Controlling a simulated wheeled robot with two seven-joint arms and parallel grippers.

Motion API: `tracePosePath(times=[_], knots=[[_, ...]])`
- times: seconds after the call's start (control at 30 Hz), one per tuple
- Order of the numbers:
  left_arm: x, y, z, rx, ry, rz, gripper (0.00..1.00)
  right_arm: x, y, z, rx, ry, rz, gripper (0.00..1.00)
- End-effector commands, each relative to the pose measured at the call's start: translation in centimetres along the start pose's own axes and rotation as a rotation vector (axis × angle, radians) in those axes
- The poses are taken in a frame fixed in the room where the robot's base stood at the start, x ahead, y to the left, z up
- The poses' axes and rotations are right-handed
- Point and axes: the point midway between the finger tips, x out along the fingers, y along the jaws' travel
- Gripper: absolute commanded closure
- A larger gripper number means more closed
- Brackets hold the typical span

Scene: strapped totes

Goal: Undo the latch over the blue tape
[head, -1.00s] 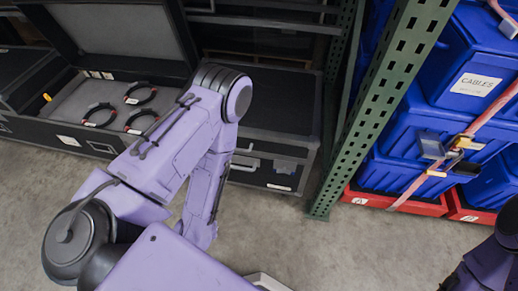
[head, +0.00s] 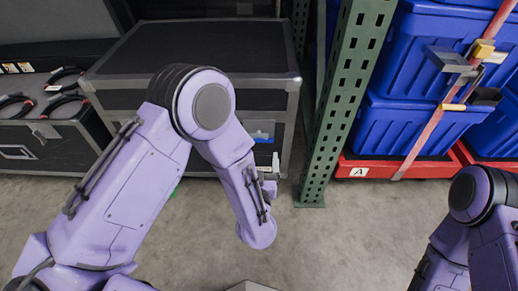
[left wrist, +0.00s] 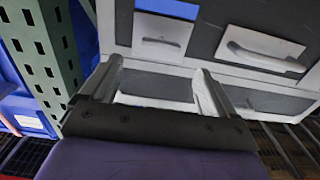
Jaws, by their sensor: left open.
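A closed black case (head: 195,95) with metal edges stands left of the green post. Its front carries a blue patch (head: 263,130) that looks like the blue tape, partly behind my arm. In the left wrist view, a silver latch plate (left wrist: 160,38) is on the case front, with a blue strip (left wrist: 167,8) along the top edge. My left gripper (head: 268,180) is mostly hidden by my forearm in the head view. In the left wrist view, its two fingers (left wrist: 160,88) are apart and empty, pointing at the case front near the latch. My right gripper is out of view.
A green perforated post (head: 345,90) stands just right of the case. Beyond it, blue totes (head: 400,125) sit on red bases (head: 385,168), held by an orange strap with a buckle. A silver handle (left wrist: 262,52) is beside the latch.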

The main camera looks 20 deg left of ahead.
Motion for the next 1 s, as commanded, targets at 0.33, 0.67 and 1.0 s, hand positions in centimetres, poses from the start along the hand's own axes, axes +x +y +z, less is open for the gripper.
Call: tracePosePath(times=[0.33, 0.67, 1.0], knots=[[7.3, -0.2, 0.1, -0.004, 0.0, -0.006, 0.11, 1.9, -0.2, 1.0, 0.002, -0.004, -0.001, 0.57], [10.0, -0.1, -0.1, 0.001, -0.002, 0.0, 0.11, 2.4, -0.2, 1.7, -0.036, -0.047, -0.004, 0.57], [9.9, -0.1, -0.1, 0.001, -0.002, 0.0, 0.67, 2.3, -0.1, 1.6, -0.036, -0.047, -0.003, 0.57]])
